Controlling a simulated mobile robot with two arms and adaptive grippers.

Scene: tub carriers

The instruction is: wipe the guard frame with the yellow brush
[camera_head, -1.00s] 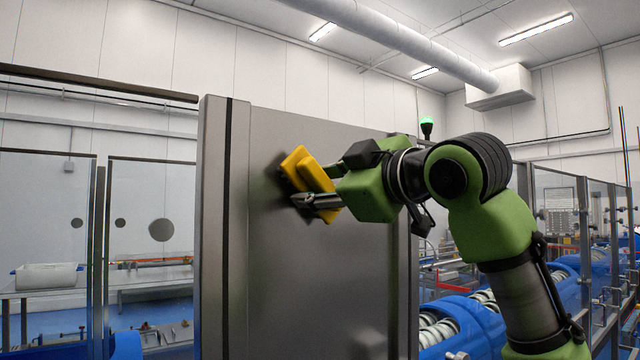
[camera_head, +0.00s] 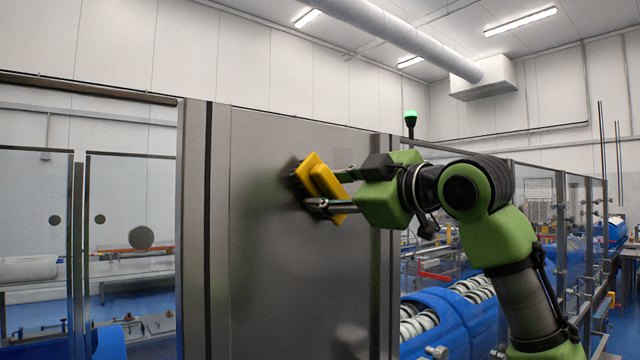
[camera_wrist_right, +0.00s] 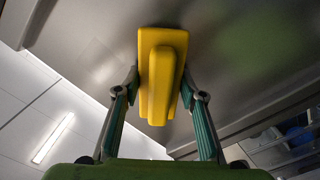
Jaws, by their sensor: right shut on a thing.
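The yellow brush (camera_head: 323,184) is in my right gripper (camera_head: 328,188), which is shut on it from both sides. In the head view the brush is up against, or very close to, the grey metal panel of the guard frame (camera_head: 275,255), on its upper part. In the right wrist view the brush (camera_wrist_right: 162,75) stands between the two fingers of the right gripper (camera_wrist_right: 163,95), with the grey panel (camera_wrist_right: 245,50) behind it. Exact contact of the bristles with the panel is hidden. My left gripper is not in view.
Clear guard panels (camera_head: 130,220) stand to the left of the metal panel. Blue machinery with rollers (camera_head: 440,315) lies at the lower right, behind my right arm. A green signal lamp (camera_head: 410,118) stands behind the panel's top right.

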